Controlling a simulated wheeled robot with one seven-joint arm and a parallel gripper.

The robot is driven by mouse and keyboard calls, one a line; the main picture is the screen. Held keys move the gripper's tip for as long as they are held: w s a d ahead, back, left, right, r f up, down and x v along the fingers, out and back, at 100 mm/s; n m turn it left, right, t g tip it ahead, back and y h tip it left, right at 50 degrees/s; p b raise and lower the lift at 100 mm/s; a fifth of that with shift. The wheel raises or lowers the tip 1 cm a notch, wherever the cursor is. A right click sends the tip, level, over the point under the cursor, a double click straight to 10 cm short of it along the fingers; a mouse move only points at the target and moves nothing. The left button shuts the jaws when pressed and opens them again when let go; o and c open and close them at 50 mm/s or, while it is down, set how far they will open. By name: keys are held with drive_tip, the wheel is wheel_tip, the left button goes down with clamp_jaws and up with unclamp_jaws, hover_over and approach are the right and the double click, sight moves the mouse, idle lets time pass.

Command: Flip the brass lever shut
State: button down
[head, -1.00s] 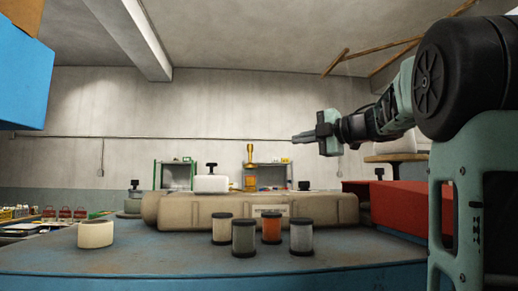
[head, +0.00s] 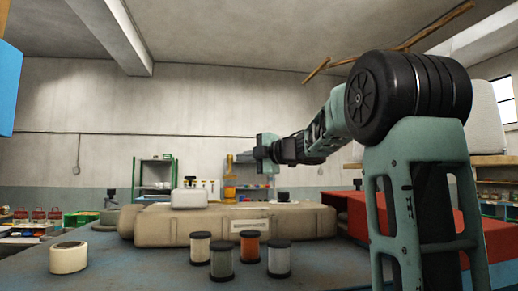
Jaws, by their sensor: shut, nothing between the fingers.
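No lever can be made out for certain in the head view. An upright brass-coloured or amber shape (head: 229,172) shows behind the long beige padded case (head: 185,224); I cannot tell whether it is the lever or a bottle on the shelf behind. My gripper (head: 246,157) is raised at the middle of the view, above the level of the case, pointing left and away. It is shut and empty, and appears apart from everything. Its fingers are small and partly hidden by its own body.
A white block (head: 189,198) with a black knob shows at the case. A red box (head: 357,215) is at right.

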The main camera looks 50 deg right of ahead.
drive_tip(key=shift+w+a, duration=0.1)
drive_tip(key=shift+w, duration=0.75)
